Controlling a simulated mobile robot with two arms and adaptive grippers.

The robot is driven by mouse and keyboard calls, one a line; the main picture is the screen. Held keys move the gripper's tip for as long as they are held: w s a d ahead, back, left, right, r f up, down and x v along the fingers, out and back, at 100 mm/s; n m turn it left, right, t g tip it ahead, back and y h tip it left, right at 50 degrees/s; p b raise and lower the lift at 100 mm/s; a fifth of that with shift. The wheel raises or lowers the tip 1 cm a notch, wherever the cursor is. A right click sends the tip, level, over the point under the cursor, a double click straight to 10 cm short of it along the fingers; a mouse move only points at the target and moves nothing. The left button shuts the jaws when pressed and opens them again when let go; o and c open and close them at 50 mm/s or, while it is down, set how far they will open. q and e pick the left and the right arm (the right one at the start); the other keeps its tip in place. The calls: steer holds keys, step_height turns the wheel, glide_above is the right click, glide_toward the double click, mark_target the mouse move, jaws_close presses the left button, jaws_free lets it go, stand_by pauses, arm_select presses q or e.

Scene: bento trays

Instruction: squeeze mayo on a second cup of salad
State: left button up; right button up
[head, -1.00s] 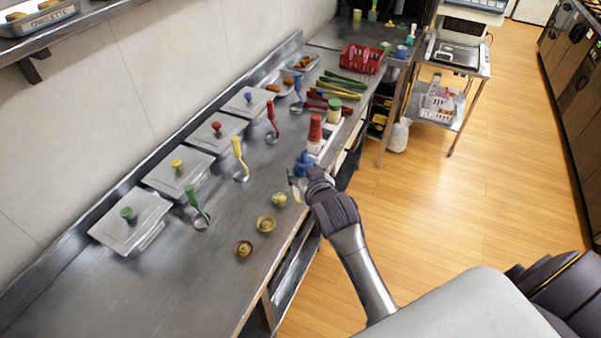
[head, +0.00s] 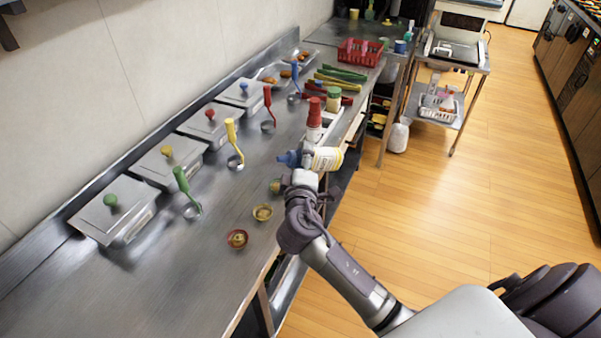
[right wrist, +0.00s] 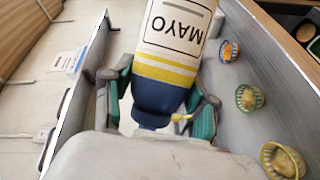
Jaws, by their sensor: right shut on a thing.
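My right gripper (head: 306,161) is shut on the mayo bottle (head: 328,159), a white bottle with a yellow band and blue cap. The bottle lies on its side in the air at the counter's front edge, its blue cap pointing left. In the right wrist view the bottle (right wrist: 172,40) sits between the fingers of the gripper (right wrist: 160,108). I cannot tell which cups carry mayo. My left gripper is out of view.
Lidded steel containers (head: 112,218) line the wall, with coloured ladles (head: 234,140) before them. A red bottle (head: 314,115) and a green-capped bottle (head: 333,98) stand just behind my gripper. Tongs (head: 340,77) and a red basket (head: 360,52) lie farther back. The near-left counter is bare.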

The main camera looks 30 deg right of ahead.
steer(key=w+a+f+n+t+y+b, duration=0.1)
steer(key=a+f+n+t+b, duration=0.5)
steer(key=n, duration=0.9)
steer(key=shift+a+f+n+y+b, duration=0.3)
steer(key=shift+a+n+y+b, duration=0.1)
steer(key=shift+a+b, duration=0.2)
steer(key=shift+o, duration=0.4)
steer(key=shift+s, duration=0.15)
steer(key=c, duration=0.5)
steer(key=shift+s, duration=0.3)
steer(key=shift+c, duration=0.5)
steer(key=shift+w+b, duration=0.1)
steer(key=shift+b, duration=0.25)
